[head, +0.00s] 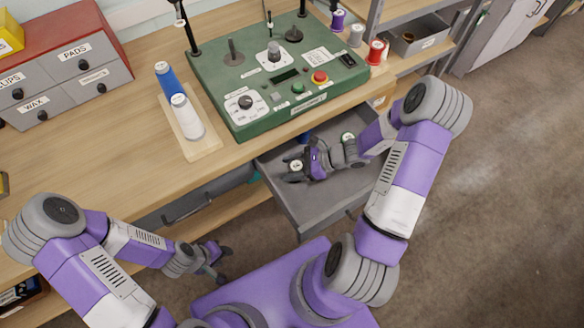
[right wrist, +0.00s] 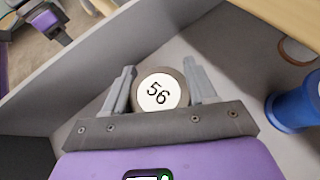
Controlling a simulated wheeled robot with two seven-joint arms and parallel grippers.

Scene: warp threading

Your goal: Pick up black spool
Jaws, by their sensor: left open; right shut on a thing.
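In the head view my right gripper (head: 295,168) is down inside the open drawer (head: 340,190), shut on the spool, whose pale top (head: 296,164) shows between the fingers. I cannot tell if the spool touches the drawer floor. My left gripper (head: 220,264) is open and empty, low in front of the bench.
A blue spool (right wrist: 296,110) stands in the drawer near my right gripper. The drawer walls are close around the gripper. Above is the bench with a green control machine (head: 255,75), a wooden holder (head: 205,145) with blue and white spools, and a red-topped cabinet (head: 60,40).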

